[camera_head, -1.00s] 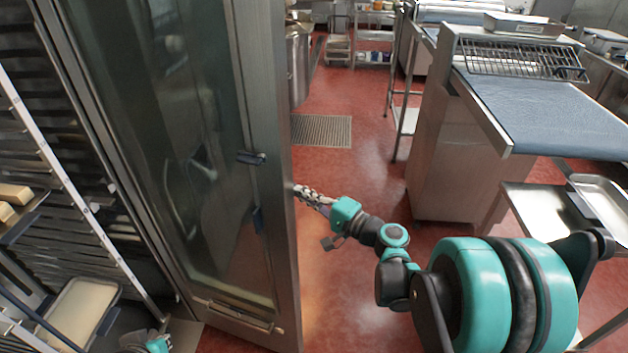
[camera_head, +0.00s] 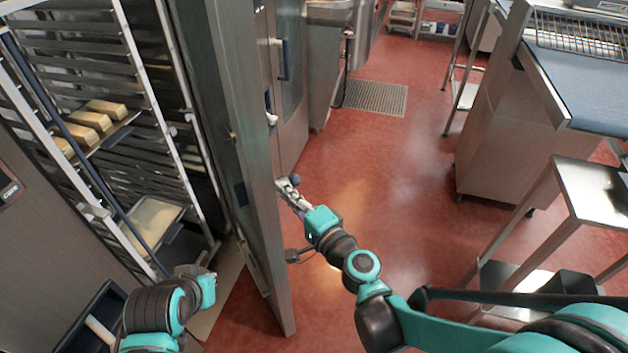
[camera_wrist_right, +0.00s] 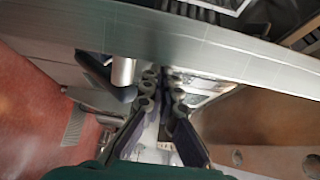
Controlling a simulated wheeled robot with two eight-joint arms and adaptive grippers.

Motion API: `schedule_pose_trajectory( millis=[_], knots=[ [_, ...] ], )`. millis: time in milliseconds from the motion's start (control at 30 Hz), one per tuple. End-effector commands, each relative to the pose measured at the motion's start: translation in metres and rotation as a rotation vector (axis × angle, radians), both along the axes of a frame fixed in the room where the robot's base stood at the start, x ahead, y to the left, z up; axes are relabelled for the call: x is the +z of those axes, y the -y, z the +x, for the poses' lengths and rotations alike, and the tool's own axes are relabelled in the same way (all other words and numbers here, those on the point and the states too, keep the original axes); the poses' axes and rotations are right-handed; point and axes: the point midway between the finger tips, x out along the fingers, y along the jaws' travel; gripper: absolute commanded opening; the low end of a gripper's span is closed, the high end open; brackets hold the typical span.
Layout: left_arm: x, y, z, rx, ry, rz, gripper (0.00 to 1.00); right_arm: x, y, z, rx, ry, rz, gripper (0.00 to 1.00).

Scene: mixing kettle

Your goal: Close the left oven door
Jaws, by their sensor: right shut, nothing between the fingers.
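The left oven door (camera_head: 232,150) is tall and metal-framed, and it stands open. In the head view I see it almost edge-on, in front of the oven's open chamber. My right gripper (camera_head: 284,184) is shut and empty at the right side of the door, around mid-height. Whether it touches the door is not clear in this view. In the right wrist view the shut fingers (camera_wrist_right: 162,88) are close to a long metal edge (camera_wrist_right: 190,40) crossing the top.
A rack (camera_head: 150,90) with loaves (camera_head: 88,121) and a tray (camera_head: 152,222) stands in the oven, left of the door. Another closed door with a handle (camera_head: 285,60) is behind. Red floor (camera_head: 365,150) is clear to the right, up to a steel table (camera_head: 590,195).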

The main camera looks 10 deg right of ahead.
Motion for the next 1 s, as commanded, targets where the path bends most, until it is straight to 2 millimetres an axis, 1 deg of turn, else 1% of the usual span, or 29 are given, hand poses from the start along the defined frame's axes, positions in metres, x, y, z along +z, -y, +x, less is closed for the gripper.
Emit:
schedule_pose_trajectory(
  millis=[33,200,300,433,600,700,1000],
  knots=[
    [0.0,0.0,0.0,0.0,0.0,0.0,0.0,0.0,-0.017,-0.007,0.012,0.0,0.0,0.0],
    [-0.001,0.0,0.0,0.0,0.0,0.0,0.0,0.0,-0.054,-0.021,0.01,0.0,0.0,0.0],
    [-0.001,0.0,0.0,0.0,0.0,0.0,0.0,0.0,-0.073,-0.027,0.007,0.0,0.0,0.0],
    [-0.001,0.0,0.0,0.0,0.0,0.0,0.0,0.0,-0.092,-0.033,0.006,0.0,0.0,0.0],
    [-0.002,0.0,0.0,0.0,0.0,0.0,0.0,0.0,-0.108,-0.037,0.003,0.0,0.0,0.0],
    [-0.002,0.0,0.0,0.0,0.0,0.0,0.0,0.0,-0.113,-0.038,0.001,0.0,0.0,0.0],
    [-0.002,0.0,0.0,0.0,0.0,0.0,0.0,0.0,-0.117,-0.039,-0.001,0.0,0.0,0.0]
  ],
)
